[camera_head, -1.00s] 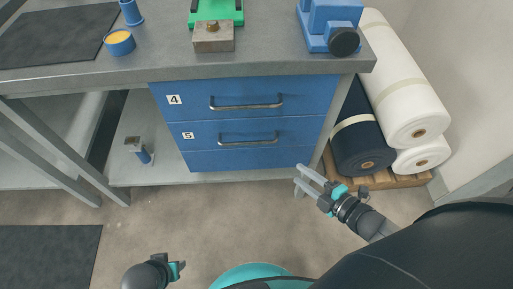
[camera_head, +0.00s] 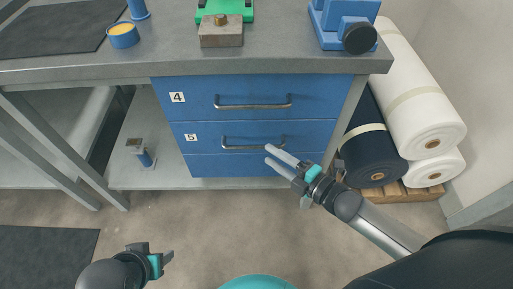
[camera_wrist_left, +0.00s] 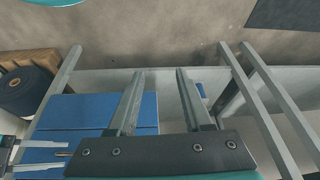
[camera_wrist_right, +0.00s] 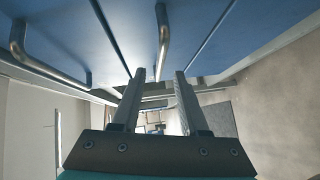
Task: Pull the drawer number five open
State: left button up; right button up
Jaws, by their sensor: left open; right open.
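The blue drawer number five (camera_head: 208,142) is shut, below drawer four (camera_head: 201,96), and its label reads 5. Its metal bar handle (camera_head: 235,146) runs across the front. My right gripper (camera_head: 269,154) is open, its fingertips close to the right part of that handle. In the right wrist view the handle (camera_wrist_right: 164,40) shows just beyond the open fingers (camera_wrist_right: 160,78); I cannot tell whether they touch it. My left gripper (camera_head: 167,262) is open and empty over the floor, away from the drawers.
The grey workbench top (camera_head: 280,58) overhangs the drawers. A green fixture (camera_head: 238,9), a metal block (camera_head: 221,36) and a blue machine (camera_head: 345,18) stand on it. Fabric rolls (camera_head: 375,155) lie right of the cabinet. The floor in front (camera_head: 210,225) is clear.

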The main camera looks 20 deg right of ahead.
aim_at(257, 145)
pick_arm(q)
jog(key=shift+w+d+r+t+h+b, duration=0.15)
jog(key=shift+w+d+r+t+b, duration=0.15)
jog(key=shift+r, duration=0.2)
jog(key=shift+w+d+r+t+h+b, duration=0.1)
jog(key=shift+w+d+r+t+b, duration=0.15)
jog(key=shift+r+b, duration=0.25)
jog(key=shift+w+d+r+t+h+b, duration=0.15)
jog(key=shift+w+d+r+t+b, duration=0.15)
jog(key=shift+r, duration=0.25)
pick_arm(e)
jog(key=shift+x, duration=3.2)
pick_arm(q)
jog(key=shift+s, duration=0.1)
pick_arm(e)
grip_shut()
